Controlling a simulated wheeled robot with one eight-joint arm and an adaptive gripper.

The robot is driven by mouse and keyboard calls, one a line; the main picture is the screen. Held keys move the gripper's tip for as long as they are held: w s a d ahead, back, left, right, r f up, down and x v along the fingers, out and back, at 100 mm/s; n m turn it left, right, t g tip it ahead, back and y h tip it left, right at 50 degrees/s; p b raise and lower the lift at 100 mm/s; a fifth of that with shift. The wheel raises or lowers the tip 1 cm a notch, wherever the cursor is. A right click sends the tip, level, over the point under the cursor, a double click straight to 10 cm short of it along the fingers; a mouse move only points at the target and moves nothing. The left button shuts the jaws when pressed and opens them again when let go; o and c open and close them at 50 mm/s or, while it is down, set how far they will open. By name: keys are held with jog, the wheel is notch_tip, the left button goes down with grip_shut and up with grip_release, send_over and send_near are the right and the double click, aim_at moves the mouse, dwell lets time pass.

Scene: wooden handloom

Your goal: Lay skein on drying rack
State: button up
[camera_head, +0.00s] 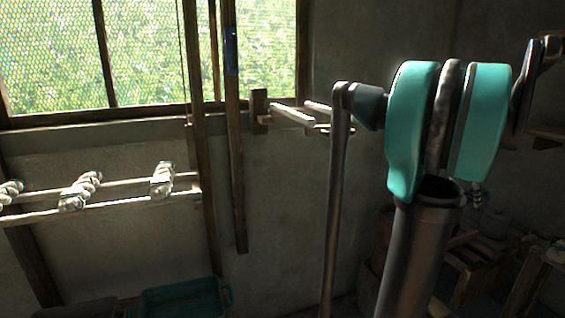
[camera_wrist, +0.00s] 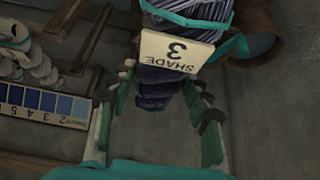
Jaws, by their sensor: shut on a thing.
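In the wrist view my gripper (camera_wrist: 160,92) is shut on a dark blue-grey skein (camera_wrist: 180,28). The skein has teal ties and a cream tag (camera_wrist: 178,52) reading "SHADE 3", which appears upside down. The skein runs down between the two green-padded fingers, and part of it goes out of the top of the picture. In the head view the rack's pale rails (camera_head: 127,186) at left carry several whitish twisted skeins (camera_head: 80,191). My gripper and the held skein cannot be made out in the head view.
A card of blue swatches (camera_wrist: 45,104) shows at left in the wrist view, near pale skeins (camera_wrist: 35,66). In the head view are upright wooden posts (camera_head: 236,150), a wooden bracket (camera_head: 291,115) below the window, and a green crate (camera_head: 183,297) on the floor.

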jog(key=w+a+f+n+t+y, duration=0.15)
jog(key=w+a+f+n, duration=0.25)
jog(key=w+a+f, duration=0.5)
jog(key=w+a+f+n+t+y, duration=0.15)
jog(key=w+a+f+n, duration=0.25)
jog(key=w+a+f, duration=0.6)
jog(key=a+f+n+y, duration=0.1)
jog(key=a+f+n, duration=0.2)
jog(key=a, duration=0.9)
jog(key=a+f+n+t+y, duration=0.1)
jog(key=a+f+n+y, duration=0.1)
jog(key=a, duration=1.1)
notch_tip(320, 180, down, 3)
jog(key=shift+r+n, duration=0.15)
jog(key=shift+n, duration=0.45)
